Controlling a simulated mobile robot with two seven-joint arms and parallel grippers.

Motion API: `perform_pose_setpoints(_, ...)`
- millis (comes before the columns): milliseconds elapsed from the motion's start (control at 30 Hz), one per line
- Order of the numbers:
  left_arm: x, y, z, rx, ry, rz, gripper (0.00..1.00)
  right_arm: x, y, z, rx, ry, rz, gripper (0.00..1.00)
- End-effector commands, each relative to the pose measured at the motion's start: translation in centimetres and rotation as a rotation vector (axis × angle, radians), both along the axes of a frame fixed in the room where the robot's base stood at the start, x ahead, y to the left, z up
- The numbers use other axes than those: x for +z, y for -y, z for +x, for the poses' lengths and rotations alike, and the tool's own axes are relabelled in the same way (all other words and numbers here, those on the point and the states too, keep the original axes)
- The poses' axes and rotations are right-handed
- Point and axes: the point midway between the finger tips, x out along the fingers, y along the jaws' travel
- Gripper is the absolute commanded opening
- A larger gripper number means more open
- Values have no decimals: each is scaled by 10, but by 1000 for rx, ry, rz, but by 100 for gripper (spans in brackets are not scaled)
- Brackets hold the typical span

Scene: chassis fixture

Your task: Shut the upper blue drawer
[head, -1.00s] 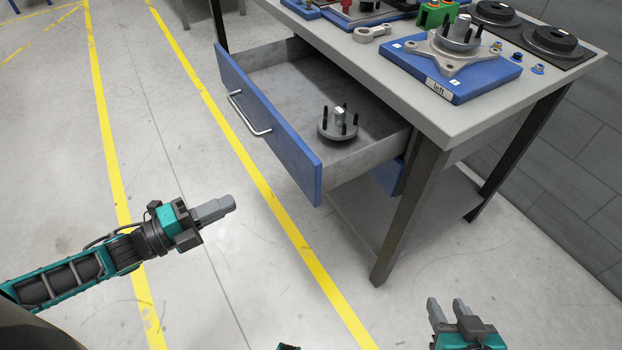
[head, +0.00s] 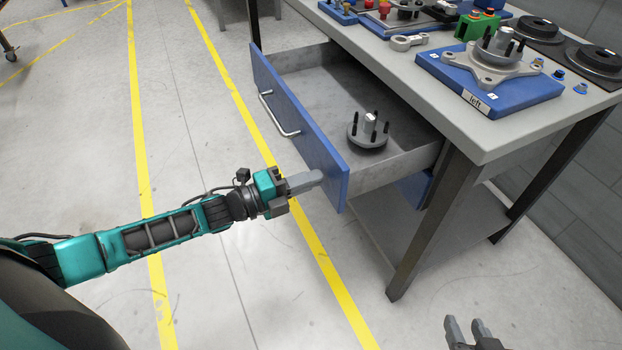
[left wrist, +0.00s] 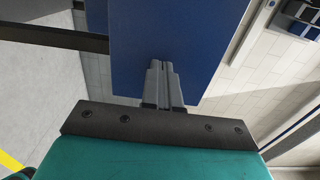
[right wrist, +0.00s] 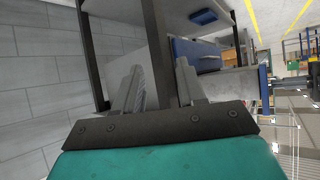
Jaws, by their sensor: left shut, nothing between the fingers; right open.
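The upper blue drawer (head: 292,128) is pulled out from under the workbench, with its blue front and silver handle (head: 279,114) facing left. Inside it stands a round grey hub with black studs (head: 368,130). My left gripper (head: 318,178) is shut and empty, its tips close to the near end of the drawer front. In the left wrist view the shut fingers (left wrist: 164,72) overlap the blue panel (left wrist: 170,35); I cannot tell whether they touch it. My right gripper (head: 466,328) is open and empty, low at the front of the bench; its open fingers show in the right wrist view (right wrist: 162,85).
The workbench top (head: 450,112) carries a blue plate labelled left (head: 535,95) with a grey flange, black discs (head: 596,60) and a green block (head: 477,27). A bench leg (head: 432,225) stands near my right gripper. The floor left of the drawer is clear.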

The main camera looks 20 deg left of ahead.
Motion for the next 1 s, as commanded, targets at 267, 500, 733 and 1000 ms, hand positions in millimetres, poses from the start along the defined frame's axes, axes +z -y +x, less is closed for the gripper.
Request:
perform_pose_setpoints(267, 0, 4, 4, 0, 0, 0, 0, 1, -2, 1, -3, 1, 7, 40)
perform_pose_setpoints(500, 0, 4, 5, 0, 0, 0, 0, 1, -2, 1, -5, 1, 8, 40)
perform_pose_setpoints(733, -1, 17, 20, -1, 4, -2, 0, -5, -2, 1, -5, 1, 9, 40)
perform_pose_setpoints(1000, -2, 57, 66, -2, 7, -3, 0, -19, -6, 1, 6, 0, 15, 40)
